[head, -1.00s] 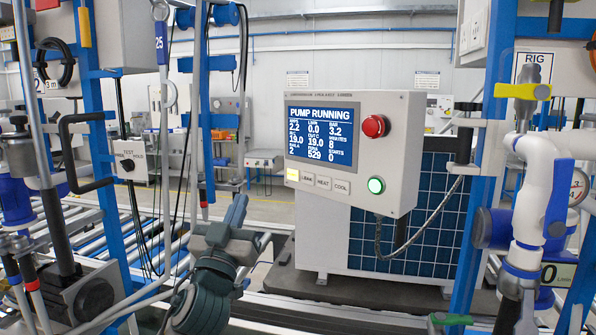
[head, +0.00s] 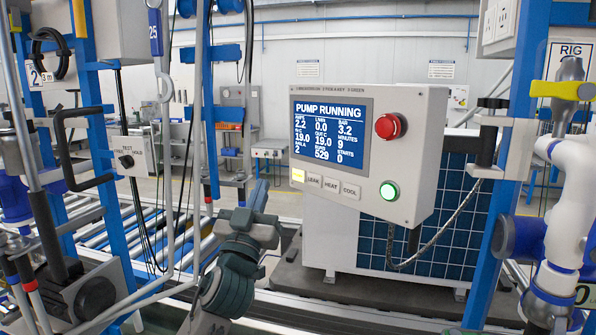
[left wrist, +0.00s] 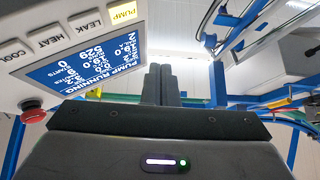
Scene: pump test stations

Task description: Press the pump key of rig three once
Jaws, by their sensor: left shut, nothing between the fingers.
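The grey control box (head: 425,150) has a screen (head: 333,135) reading PUMP RUNNING, with minutes at 9 and starts at 0. Below it is a row of keys: the leftmost, lit yellow (head: 298,175), then LEAK, HEAT and COOL. In the left wrist view the yellow key reads PUMP (left wrist: 124,13). My left gripper (head: 262,185) is shut and empty, left of the yellow key and slightly lower in the head view, apart from it in the picture. Its closed fingers also show in the left wrist view (left wrist: 160,72). My right gripper is not in view.
Blue posts (head: 205,110) stand left, with a black crank handle (head: 75,150). White pipework (head: 572,200) stands right. The RIG sign's number is hidden.

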